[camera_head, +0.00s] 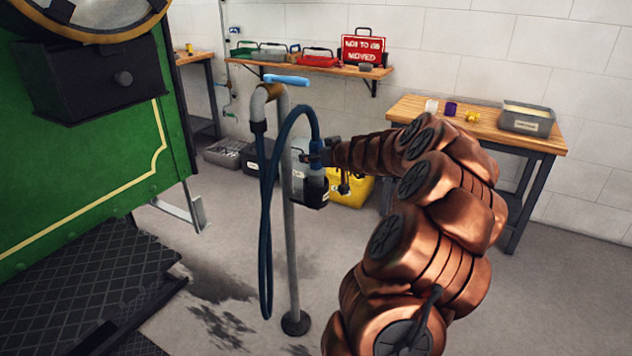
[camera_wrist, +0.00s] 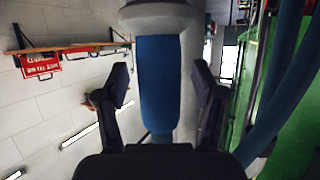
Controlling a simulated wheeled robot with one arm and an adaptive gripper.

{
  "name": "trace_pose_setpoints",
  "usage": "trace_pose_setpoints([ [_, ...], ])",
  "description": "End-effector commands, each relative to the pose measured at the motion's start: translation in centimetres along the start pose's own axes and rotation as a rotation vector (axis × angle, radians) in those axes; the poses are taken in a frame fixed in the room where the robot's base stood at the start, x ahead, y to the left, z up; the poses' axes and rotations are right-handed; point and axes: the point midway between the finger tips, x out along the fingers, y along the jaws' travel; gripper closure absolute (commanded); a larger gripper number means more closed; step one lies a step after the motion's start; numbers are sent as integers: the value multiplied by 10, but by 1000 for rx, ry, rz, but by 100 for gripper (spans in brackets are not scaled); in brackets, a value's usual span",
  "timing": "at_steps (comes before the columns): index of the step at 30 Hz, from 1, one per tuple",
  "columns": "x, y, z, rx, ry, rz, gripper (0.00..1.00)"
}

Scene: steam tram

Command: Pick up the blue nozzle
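The blue nozzle (camera_wrist: 158,85) shows in the wrist view as a thick blue cylinder below a grey collar (camera_wrist: 160,17). My gripper (camera_wrist: 160,75) has one dark finger on each side of it, with narrow gaps showing between fingers and cylinder. It looks open and not closed on the nozzle. In the head view my gripper (camera_head: 318,156) is at the end of the blue hose (camera_head: 268,215), beside the grey standpipe (camera_head: 290,220). The nozzle itself is small and mostly hidden there. A light blue handle (camera_head: 286,79) tops the standpipe.
A green engine side (camera_head: 90,160) is at left. A wall shelf (camera_head: 300,68) holds boxes and a red sign (camera_head: 362,50). A workbench (camera_head: 480,128) stands at right. A yellow container (camera_head: 350,190) and dark boxes stand behind the standpipe. The hose (camera_wrist: 285,80) hangs close at right in the wrist view.

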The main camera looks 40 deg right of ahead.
Motion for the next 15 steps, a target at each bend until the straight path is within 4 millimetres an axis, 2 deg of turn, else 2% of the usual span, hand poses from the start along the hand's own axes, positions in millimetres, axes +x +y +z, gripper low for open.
trace_pose_setpoints([
  [2,0,0,0,0,0,0,42],
  [15,0,0,0,0,-1,0,88],
])
